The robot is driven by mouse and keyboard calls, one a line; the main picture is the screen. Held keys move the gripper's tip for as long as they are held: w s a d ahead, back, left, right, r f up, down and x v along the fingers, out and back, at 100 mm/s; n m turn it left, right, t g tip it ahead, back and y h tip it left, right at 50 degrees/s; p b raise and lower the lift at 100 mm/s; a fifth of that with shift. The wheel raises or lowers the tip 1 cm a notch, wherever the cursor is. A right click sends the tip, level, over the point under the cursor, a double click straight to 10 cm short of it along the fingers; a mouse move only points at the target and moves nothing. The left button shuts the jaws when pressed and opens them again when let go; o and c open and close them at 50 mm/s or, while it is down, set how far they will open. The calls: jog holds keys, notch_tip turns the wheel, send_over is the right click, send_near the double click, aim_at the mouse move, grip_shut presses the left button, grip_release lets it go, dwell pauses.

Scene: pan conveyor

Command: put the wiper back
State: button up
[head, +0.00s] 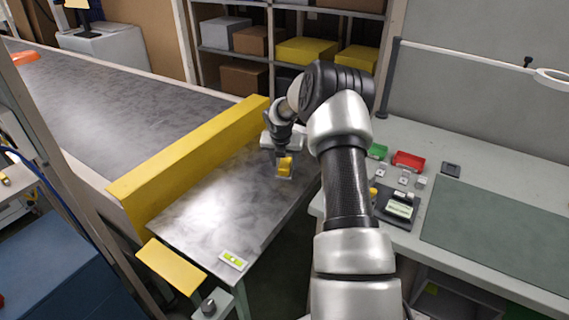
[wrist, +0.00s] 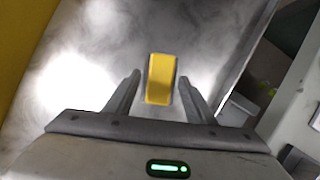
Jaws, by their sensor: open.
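A yellow block (head: 286,164), which looks like the wiper or its handle, is at the metal tabletop (head: 210,215) near its right edge. In the wrist view the yellow block (wrist: 161,80) lies between the fingertips, with gaps on both sides. My gripper (head: 281,156) is open and points down at it. In the head view my gripper and arm hide part of the block. I cannot tell whether the fingers touch it.
A yellow guard (head: 190,150) separates the tabletop from the conveyor (head: 110,95). On the right bench stand a dark tray (head: 381,211) with small items, a red bin (head: 408,161) and a green bin (head: 377,151). A level-like tool (head: 233,260) lies at the tabletop's near end.

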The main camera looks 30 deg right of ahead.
jog(key=p+v, duration=0.1)
jog(key=v, duration=1)
jog(key=shift+s+r+p, duration=0.15)
jog(key=shift+p, duration=0.2)
jog(key=shift+c, duration=0.4)
